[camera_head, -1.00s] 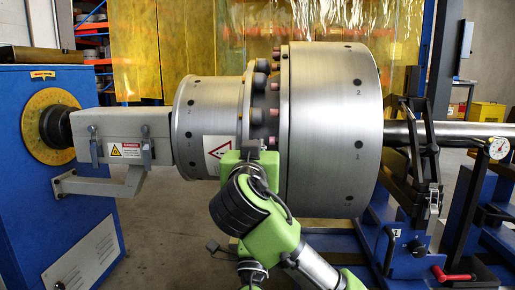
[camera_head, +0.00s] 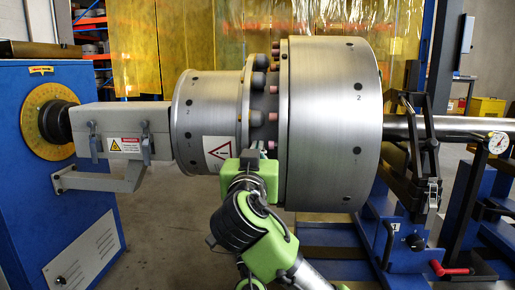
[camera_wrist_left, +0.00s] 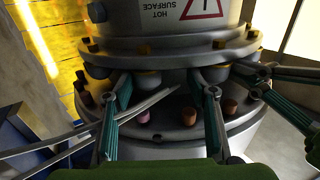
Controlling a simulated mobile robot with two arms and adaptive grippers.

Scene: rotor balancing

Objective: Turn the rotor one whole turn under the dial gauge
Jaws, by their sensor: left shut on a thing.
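The grey metal rotor (camera_head: 325,125) lies horizontally across the head view, with a ring of dark domed studs and pink pegs between its two drums. The dial gauge (camera_head: 498,143) is by the shaft at the right; its reading is too small to tell. My right gripper (camera_head: 262,152) is at the lower front of the stud ring, its fingertips hardly visible. In the left wrist view, my left gripper (camera_wrist_left: 163,88) has a finger on each side of a rotor stud and is shut on it. Another gripper's fingers show at that view's right edge.
A blue drive housing (camera_head: 80,210) with a yellow graduated ring (camera_head: 45,122) stands at the left, joined by a grey coupling cover (camera_head: 120,140). A black bearing stand (camera_head: 410,150) holds the shaft at the right. Yellow curtains (camera_head: 160,50) hang behind.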

